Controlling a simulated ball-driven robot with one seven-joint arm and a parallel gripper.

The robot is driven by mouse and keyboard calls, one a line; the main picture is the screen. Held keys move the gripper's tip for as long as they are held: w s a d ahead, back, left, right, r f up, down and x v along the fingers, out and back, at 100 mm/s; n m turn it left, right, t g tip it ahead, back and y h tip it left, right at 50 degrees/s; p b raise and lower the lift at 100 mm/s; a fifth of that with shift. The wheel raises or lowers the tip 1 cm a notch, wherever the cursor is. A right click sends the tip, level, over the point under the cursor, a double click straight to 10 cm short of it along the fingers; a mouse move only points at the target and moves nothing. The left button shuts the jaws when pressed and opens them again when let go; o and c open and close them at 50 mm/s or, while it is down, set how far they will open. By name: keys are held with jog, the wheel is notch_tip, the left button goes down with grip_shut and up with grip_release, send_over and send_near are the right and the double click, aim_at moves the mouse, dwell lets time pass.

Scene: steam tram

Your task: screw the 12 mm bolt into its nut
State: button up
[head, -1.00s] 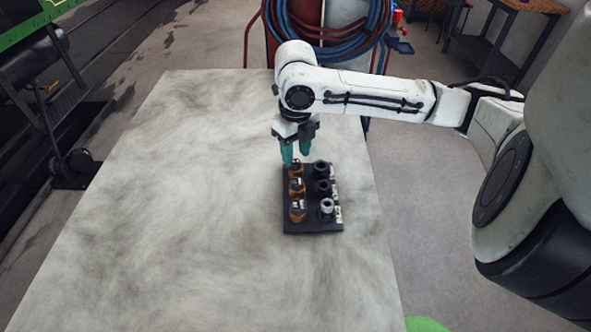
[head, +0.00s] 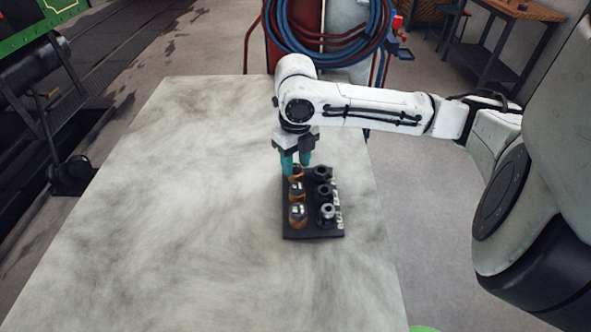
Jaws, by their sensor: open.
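A dark board (head: 313,234) lies on the pale table. Its left column holds several orange-brown pieces with silvery parts; the nearest is the near-left piece (head: 297,216). Its right column holds dark ring-like pieces, such as the far-right piece (head: 321,172), and a lighter grey near-right piece (head: 327,212). I cannot tell which is the 12 mm bolt or its nut; the white labels are too small to read. My gripper (head: 296,167) points down with its teal fingers open, at the far-left orange-brown piece (head: 296,174). The fingers partly hide that piece; contact cannot be told.
The pale table (head: 180,210) is bare left of and in front of the board. Beyond its far edge hang coiled blue and red hoses (head: 325,35). A wooden bench (head: 525,12) stands at the back right. Dark machinery stands left of the table.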

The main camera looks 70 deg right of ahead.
aim_at(296, 166)
grip_shut()
jog(key=shift+r+p, duration=0.8)
jog(key=shift+r, duration=0.25)
jog(key=shift+r+p, duration=1.95)
jog(key=shift+r, duration=0.55)
jog(key=shift+f, duration=0.1)
